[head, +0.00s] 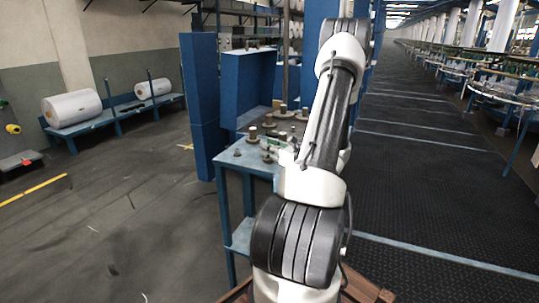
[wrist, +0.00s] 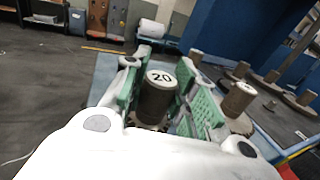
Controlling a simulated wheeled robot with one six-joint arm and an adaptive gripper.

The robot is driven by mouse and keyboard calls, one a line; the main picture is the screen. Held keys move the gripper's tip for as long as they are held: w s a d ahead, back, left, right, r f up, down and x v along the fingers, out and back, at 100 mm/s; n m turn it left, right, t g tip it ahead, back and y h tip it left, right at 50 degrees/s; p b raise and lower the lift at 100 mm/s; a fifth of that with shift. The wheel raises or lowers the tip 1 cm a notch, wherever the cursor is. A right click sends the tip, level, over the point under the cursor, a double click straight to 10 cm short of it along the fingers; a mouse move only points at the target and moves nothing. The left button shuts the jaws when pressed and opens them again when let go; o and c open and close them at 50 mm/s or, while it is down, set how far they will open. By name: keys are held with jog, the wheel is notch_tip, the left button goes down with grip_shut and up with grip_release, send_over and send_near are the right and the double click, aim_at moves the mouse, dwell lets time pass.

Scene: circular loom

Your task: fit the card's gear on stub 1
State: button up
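A brown-grey cylindrical hub with a white top marked 20 (wrist: 157,98) stands between the two green-padded fingers of my gripper (wrist: 160,85) in the wrist view. The pads are close on both sides of it; whether they touch it I cannot tell. The hub's lower part is dark and partly hidden by my gripper. A second hub, also marked 20 (wrist: 238,100), stands to the right, outside the fingers. In the head view my gripper is largely hidden behind my arm, above the blue bench (head: 232,158). No card can be made out, and I cannot tell which post is stub 1.
Several gears with hubs stand on the bench, one at its left (head: 252,134). A blue upright panel (head: 199,107) rises behind the bench. White rolls (head: 72,107) lie on a blue rack at the far left.

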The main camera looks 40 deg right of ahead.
jog(key=shift+r, duration=0.15)
grip_shut()
jog(key=shift+r, duration=0.45)
jog(key=shift+r, duration=0.1)
jog(key=shift+r, duration=1.45)
